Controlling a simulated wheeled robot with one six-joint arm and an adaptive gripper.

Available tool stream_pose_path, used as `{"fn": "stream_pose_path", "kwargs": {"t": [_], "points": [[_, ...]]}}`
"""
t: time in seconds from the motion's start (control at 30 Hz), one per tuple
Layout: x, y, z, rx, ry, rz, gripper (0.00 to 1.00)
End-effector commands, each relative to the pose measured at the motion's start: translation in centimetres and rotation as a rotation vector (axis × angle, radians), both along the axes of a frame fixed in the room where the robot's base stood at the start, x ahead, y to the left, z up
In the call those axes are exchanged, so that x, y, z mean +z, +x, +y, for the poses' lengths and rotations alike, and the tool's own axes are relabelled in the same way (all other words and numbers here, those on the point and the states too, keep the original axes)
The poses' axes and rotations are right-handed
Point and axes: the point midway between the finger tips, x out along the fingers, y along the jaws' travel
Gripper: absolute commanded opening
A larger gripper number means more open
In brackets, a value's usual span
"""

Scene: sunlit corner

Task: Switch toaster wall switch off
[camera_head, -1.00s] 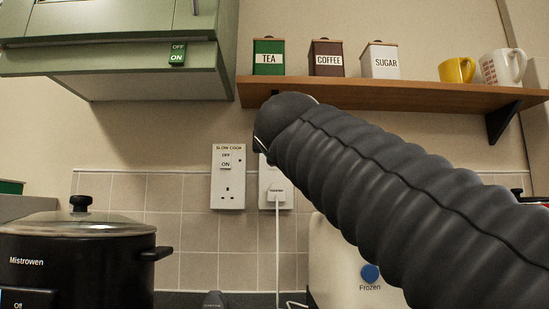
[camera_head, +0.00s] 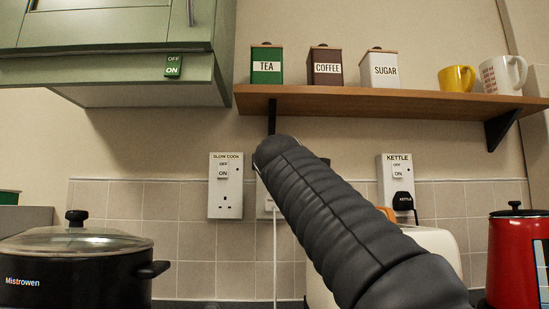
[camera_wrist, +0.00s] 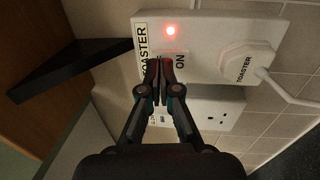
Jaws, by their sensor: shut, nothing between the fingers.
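The toaster wall switch plate (camera_wrist: 205,42) is white and fills the upper middle of the wrist view. It carries a TOASTER label, a lit red light (camera_wrist: 171,31), an ON mark beside the rocker and a white plug (camera_wrist: 242,62). My gripper (camera_wrist: 160,66) is shut and empty, its fingertips over the rocker area. They hide part of the rocker, and I cannot tell whether they touch it.
The slow cook outlet (camera_head: 225,199) is just left, and the kettle outlet (camera_head: 386,172) is to the right. A wooden shelf (camera_head: 380,100) with canisters and mugs hangs above. A white toaster (camera_head: 440,246), red kettle (camera_head: 515,260) and black slow cooker (camera_head: 80,275) stand below.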

Motion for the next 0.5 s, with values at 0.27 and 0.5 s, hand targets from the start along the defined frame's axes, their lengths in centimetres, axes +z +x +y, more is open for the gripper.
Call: {"fn": "stream_pose_path", "kwargs": {"t": [0.27,0.5], "points": [[0.2,1.6,0.1,0.001,0.001,0.000,0.00],[0.2,1.6,0.0,0.001,0.001,0.000,0.00]]}}
